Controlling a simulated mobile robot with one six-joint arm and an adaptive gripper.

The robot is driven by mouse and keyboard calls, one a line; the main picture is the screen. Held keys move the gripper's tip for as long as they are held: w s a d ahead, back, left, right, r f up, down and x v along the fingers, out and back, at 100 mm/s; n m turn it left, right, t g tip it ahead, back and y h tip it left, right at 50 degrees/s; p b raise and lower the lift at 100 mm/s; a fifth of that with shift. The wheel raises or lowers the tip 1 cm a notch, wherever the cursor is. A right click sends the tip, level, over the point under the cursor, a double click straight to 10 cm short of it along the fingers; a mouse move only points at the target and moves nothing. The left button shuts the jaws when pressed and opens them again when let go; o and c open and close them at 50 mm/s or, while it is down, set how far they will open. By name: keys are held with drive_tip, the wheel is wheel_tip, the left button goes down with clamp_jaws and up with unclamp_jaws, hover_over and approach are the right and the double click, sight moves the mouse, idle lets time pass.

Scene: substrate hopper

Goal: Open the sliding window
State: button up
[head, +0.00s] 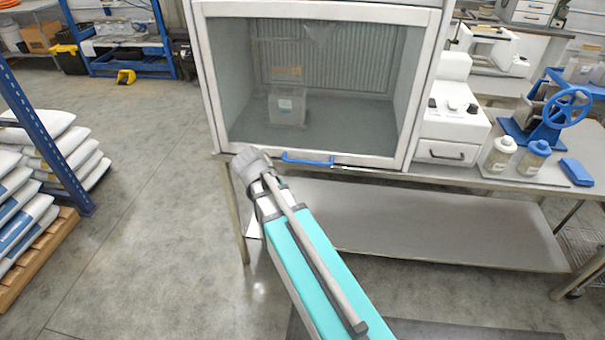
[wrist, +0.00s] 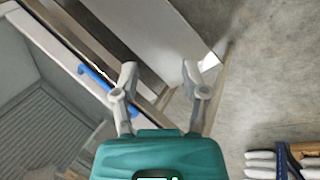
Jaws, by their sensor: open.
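The sliding window (head: 325,60) is a clear pane in a white frame on the front of a cabinet. It is down, its lower edge at the bottom of the cabinet front. Its blue bar handle (head: 308,160) sits on the lower edge; the handle also shows in the wrist view (wrist: 97,77), left of the fingers. My gripper (wrist: 159,74) is open and empty, apart from the handle, with floor and bench edge beyond it. In the head view my arm's grey end is just left of the handle, and the fingers cannot be made out there.
Inside the cabinet stands a clear container (head: 287,107). The cabinet is on a metal bench with a lower shelf (head: 430,225). To its right are a white machine (head: 452,118), bottles and a blue-wheeled device (head: 550,112). Sacks (head: 60,150) lie at left; the floor between is clear.

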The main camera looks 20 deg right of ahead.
drive_tip(key=w+d+f+n+h+b, duration=0.1)
drive_tip(key=w+d+f+h+b, duration=0.3)
drive_tip(key=w+b, duration=0.4)
drive_tip(key=n+t+h+b, duration=0.1)
drive_tip(key=t+h+b, duration=0.1)
drive_tip(key=h+b, duration=0.5)
approach(305, 162)
drive_tip(key=s+a+y+b, duration=0.1)
drive_tip(key=s+a, duration=0.1)
drive_tip(key=a, duration=0.1)
drive_tip(key=shift+w+a+r+n+h+b, duration=0.1)
drive_tip(key=shift+w+n+h+b, duration=0.2)
drive_tip(key=shift+w+b, duration=0.4)
drive_tip(key=shift+w, duration=0.1)
drive_tip(key=b+x, duration=0.1)
drive_tip(key=x, duration=1.3)
drive_tip(key=shift+w+a+b, duration=0.1)
drive_tip(key=shift+w+b, duration=0.05)
drive_tip(key=shift+b, duration=0.2)
drive_tip(key=shift+c, duration=0.2)
clamp_jaws()
